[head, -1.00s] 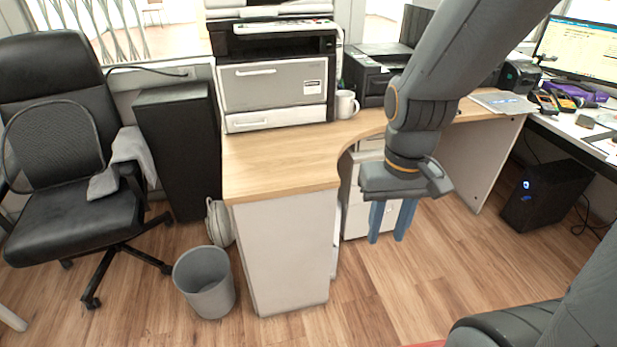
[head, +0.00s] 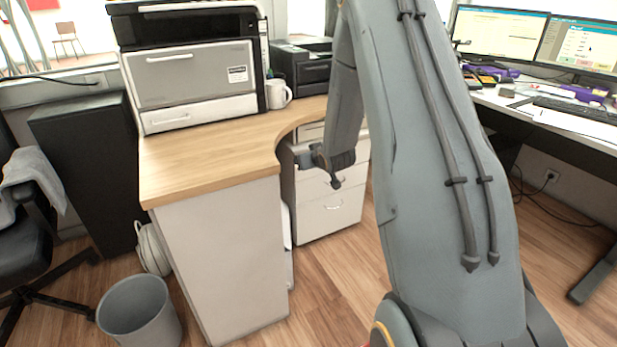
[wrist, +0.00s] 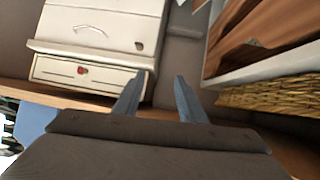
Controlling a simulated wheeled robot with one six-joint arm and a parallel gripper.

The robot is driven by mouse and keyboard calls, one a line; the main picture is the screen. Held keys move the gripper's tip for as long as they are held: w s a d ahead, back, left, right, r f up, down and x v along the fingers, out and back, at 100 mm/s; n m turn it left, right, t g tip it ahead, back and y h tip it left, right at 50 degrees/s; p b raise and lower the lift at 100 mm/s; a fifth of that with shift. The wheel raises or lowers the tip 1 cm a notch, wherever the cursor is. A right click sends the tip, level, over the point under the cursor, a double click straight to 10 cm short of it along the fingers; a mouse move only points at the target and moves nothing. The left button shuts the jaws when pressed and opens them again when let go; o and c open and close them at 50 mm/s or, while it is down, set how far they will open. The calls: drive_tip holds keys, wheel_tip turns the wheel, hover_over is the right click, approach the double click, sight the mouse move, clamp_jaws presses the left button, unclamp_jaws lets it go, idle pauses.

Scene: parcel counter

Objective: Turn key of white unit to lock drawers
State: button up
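The white unit (head: 330,208) is a drawer cabinet standing under the curved wooden desk. In the wrist view, its drawer fronts (wrist: 100,28) fill the upper left, with a pale handle and a small dark fitting. A small red key (wrist: 82,70) sits on the front of the narrow drawer nearest my gripper. My gripper (wrist: 161,75) is open and empty. Its two blue-grey fingers point toward the unit, to the right of the key and apart from it. In the head view, my wrist hides part of the unit's front, and the key cannot be made out.
The wooden desktop (head: 210,150) overhangs the unit, with a printer (head: 195,75) and a white mug (head: 278,94) on it. A grey bin (head: 140,312) stands left. A woven basket (wrist: 270,95) is at the right of the wrist view.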

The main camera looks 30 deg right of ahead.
drive_tip(key=w+d+f+t+y+b, duration=0.1)
drive_tip(key=w+d+f+t+b, duration=0.25)
drive_tip(key=f, duration=0.25)
drive_tip(key=w+d+f+t+b, duration=0.2)
drive_tip(key=d+f+b, duration=0.1)
drive_tip(key=d+f, duration=0.25)
drive_tip(key=w+a+b, duration=0.1)
drive_tip(key=w, duration=0.6)
drive_tip(key=shift+w+f+n+b, duration=0.25)
drive_tip(key=shift+f+n+b, duration=0.05)
drive_tip(key=shift+b, duration=0.1)
drive_tip(key=shift+a+t, duration=0.1)
drive_tip(key=shift+t, duration=0.15)
clamp_jaws()
